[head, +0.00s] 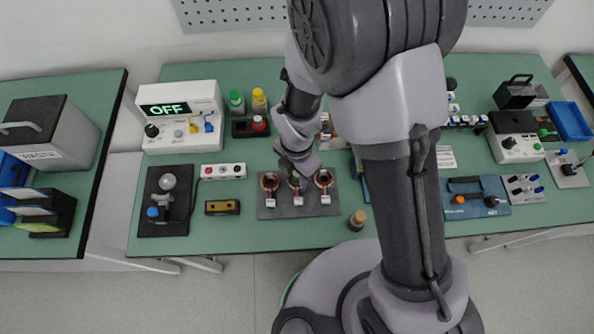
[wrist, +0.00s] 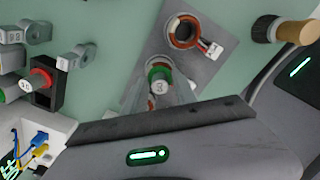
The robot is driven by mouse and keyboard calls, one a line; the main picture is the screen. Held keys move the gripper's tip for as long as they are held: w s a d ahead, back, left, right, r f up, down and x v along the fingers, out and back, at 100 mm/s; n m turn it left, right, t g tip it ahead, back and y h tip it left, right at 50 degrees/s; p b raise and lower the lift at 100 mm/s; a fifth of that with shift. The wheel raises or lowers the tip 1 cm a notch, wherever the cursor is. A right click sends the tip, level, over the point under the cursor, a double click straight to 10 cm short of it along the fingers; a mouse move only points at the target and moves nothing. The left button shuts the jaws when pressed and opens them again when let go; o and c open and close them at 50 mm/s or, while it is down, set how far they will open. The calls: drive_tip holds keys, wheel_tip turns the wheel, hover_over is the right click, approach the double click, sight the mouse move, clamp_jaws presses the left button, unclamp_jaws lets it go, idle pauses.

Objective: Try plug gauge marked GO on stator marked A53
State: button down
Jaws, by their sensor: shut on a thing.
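Three copper-wound stators with white tags stand on a grey mat (head: 332,208): a left one (head: 269,182), a middle one (head: 297,198) and a right one (head: 323,179). The tag writing is too small to read, so I cannot tell which is A53. My gripper (head: 295,178) is over the middle stator. In the wrist view my gripper (wrist: 160,92) is shut on a plug gauge with a green band (wrist: 158,73); the mark on its grey end is unclear. A stator's red-brown ring shows just behind the gauge. I cannot tell whether the gauge is inside its bore.
A red-banded gauge (wrist: 42,76) stands in a black holder (wrist: 45,95), with grey parts (wrist: 38,32) beside it. A bottle with a brown top (head: 357,219) stands right of the mat.

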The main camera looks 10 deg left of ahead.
drive_tip(key=shift+r, duration=0.15)
idle(0.5)
drive_tip(key=shift+r+p, duration=0.6)
drive_tip(key=shift+r+p, duration=0.55)
drive_tip(key=shift+r, duration=0.15)
drive_tip(key=shift+r+p, duration=0.6)
drive_tip(key=shift+r, duration=0.1)
wheel_tip(320, 180, up, 5)
drive_tip(key=p, duration=0.4)
drive_tip(key=shift+r, duration=0.1)
